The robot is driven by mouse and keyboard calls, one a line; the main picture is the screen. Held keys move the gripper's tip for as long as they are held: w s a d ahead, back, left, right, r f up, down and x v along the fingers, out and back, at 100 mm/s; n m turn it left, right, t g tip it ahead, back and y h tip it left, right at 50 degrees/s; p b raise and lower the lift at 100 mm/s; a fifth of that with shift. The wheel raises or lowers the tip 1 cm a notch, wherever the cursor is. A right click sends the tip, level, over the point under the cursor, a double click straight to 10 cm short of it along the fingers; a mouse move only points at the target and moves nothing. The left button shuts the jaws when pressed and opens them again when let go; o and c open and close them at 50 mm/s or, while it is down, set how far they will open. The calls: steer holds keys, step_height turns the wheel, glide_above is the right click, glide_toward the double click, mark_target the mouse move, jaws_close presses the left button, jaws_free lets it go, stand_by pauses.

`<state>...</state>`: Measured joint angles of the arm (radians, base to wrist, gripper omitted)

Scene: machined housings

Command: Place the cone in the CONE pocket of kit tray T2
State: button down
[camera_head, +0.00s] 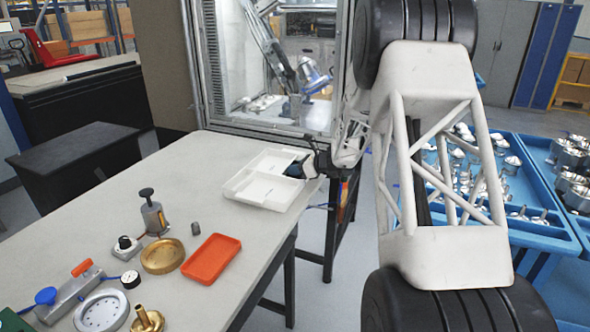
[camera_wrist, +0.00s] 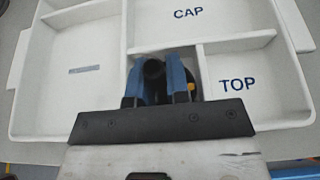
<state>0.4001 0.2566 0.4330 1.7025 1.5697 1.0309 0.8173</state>
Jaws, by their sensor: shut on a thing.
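The white kit tray (camera_head: 262,204) lies at the table's far right end, and it fills much of the wrist view (camera_wrist: 115,40). In the wrist view its pockets read CAP at the top and TOP at the right; a small label in the large left pocket is unreadable. No CONE or T2 marking is legible. My gripper (camera_wrist: 158,72) has blue fingers shut on a dark, round-ended part (camera_wrist: 152,69), mostly hidden between them; I cannot tell its full shape. In the head view my gripper (camera_head: 302,165) is over the tray's right side. The part's height above the tray is unclear.
A yellow spot (camera_wrist: 191,86) shows beside the right finger. A glazed machine enclosure (camera_head: 300,110) stands behind the tray.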

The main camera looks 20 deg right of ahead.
steer(key=c, duration=1.1)
jaws_free()
steer(key=shift+s+f, duration=0.15)
steer(key=shift+f, duration=0.4)
steer(key=shift+s+f, duration=0.15)
steer(key=shift+f, duration=0.4)
steer(key=shift+r, duration=0.55)
steer(key=r+v, duration=0.1)
steer(key=v, duration=1.1)
steer(key=shift+w+r, duration=0.2)
steer(key=shift+w, duration=0.05)
steer(key=shift+a, duration=0.1)
